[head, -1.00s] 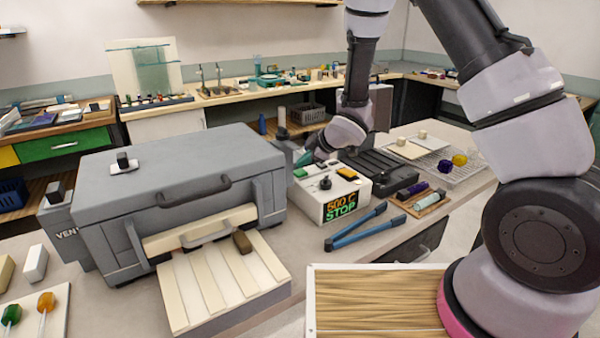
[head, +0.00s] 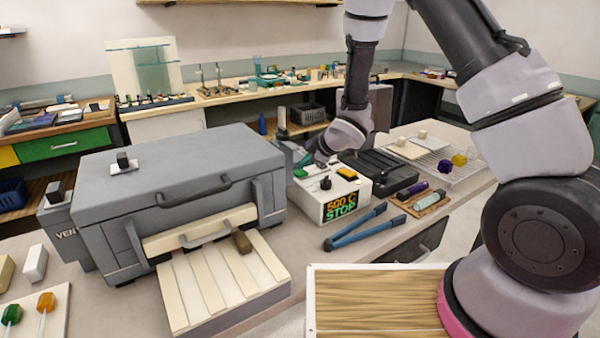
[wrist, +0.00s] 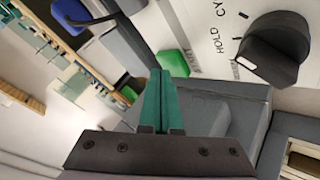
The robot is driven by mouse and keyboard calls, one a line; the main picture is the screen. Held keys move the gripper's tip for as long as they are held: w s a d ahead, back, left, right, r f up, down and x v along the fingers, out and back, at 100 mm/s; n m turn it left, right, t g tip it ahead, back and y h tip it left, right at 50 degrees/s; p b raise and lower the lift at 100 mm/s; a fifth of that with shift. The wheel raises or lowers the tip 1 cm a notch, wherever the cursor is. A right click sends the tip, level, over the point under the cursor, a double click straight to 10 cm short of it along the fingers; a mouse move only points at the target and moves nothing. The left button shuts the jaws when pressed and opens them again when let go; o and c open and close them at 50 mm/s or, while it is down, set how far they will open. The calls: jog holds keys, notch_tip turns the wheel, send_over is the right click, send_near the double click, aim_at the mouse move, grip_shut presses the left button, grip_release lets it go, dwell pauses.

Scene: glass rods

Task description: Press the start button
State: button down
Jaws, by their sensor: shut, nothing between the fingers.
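The control box (head: 345,196) is white, with a dark display reading "500 C" and "STOP" on its front. Its green start button (head: 300,173) is at the left of the top face. It also shows in the wrist view as a green button (wrist: 174,62) beside the lettering START. My gripper (wrist: 161,72) has its teal fingers shut together with nothing between them. In the wrist view the fingertips overlap the lower edge of the button; contact cannot be told. In the head view my gripper (head: 304,159) is just behind the button, partly hidden by the box and furnace.
A black knob (head: 325,183) and a yellow button (head: 347,172) are also on the box top. The large grey furnace (head: 185,170) stands close at left. Blue-handled tongs (head: 355,230) lie in front, and a dark tray-like unit (head: 380,172) is at right.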

aim_at(303, 172)
jog(key=shift+f, duration=0.5)
dwell(0.3)
dwell(0.4)
jog(key=shift+r, duration=0.9)
jog(key=shift+r, duration=2.5)
